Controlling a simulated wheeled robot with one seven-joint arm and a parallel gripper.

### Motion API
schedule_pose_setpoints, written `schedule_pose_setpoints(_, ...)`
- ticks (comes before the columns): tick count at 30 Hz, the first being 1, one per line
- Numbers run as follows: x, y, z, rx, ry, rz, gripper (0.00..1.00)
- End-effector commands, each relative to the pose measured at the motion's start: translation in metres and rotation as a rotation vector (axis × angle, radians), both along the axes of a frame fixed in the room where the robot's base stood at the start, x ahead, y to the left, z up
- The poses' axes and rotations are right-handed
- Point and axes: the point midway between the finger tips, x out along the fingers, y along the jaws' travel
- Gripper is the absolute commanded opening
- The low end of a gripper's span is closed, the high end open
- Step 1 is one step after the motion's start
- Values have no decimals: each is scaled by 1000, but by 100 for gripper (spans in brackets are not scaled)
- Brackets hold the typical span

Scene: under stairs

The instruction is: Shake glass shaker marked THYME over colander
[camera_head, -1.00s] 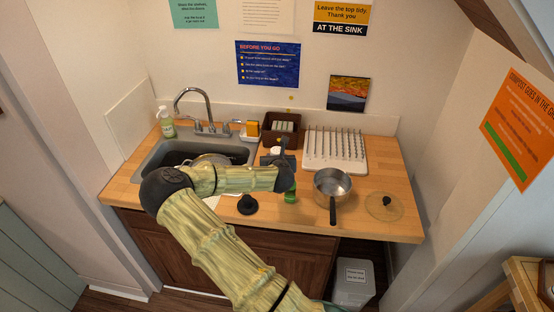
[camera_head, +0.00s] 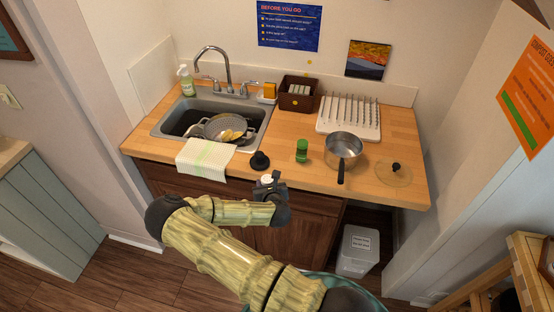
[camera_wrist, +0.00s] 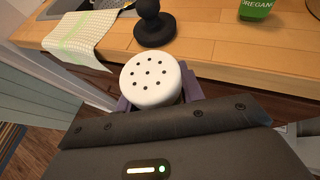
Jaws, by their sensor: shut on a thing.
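My gripper (camera_head: 270,187) is shut on a shaker with a round white cap pierced by several holes; the shaker (camera_wrist: 152,80) is seen from above in the wrist view. Its cap (camera_head: 266,179) also shows in the head view, just in front of the counter's front edge. Its label and most of its body are hidden, so THYME cannot be read. The grey colander (camera_head: 213,130) sits in the sink at the left, with yellowish pieces inside. My gripper is apart from it, in front and to its right.
A green shaker (camera_head: 302,156), whose label reads OREGAN in the wrist view (camera_wrist: 256,8), stands on the counter. Beside it are a saucepan (camera_head: 343,146) and a glass lid (camera_head: 400,176). A black knobbed object (camera_head: 260,161) and a towel (camera_head: 205,158) lie near the front edge.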

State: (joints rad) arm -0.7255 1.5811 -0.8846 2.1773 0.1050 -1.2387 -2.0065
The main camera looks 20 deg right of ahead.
Motion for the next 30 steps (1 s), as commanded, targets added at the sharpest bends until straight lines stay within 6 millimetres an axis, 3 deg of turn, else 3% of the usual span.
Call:
schedule_pose_setpoints(1,-15,10,-23,-5,8,24,2)
schedule_pose_setpoints(6,-67,37,-73,-9,6,96,2)
schedule_pose_setpoints(12,-106,49,-99,-17,-2,145,2)
schedule_pose_setpoints(30,-109,49,-99,-16,-5,149,2)
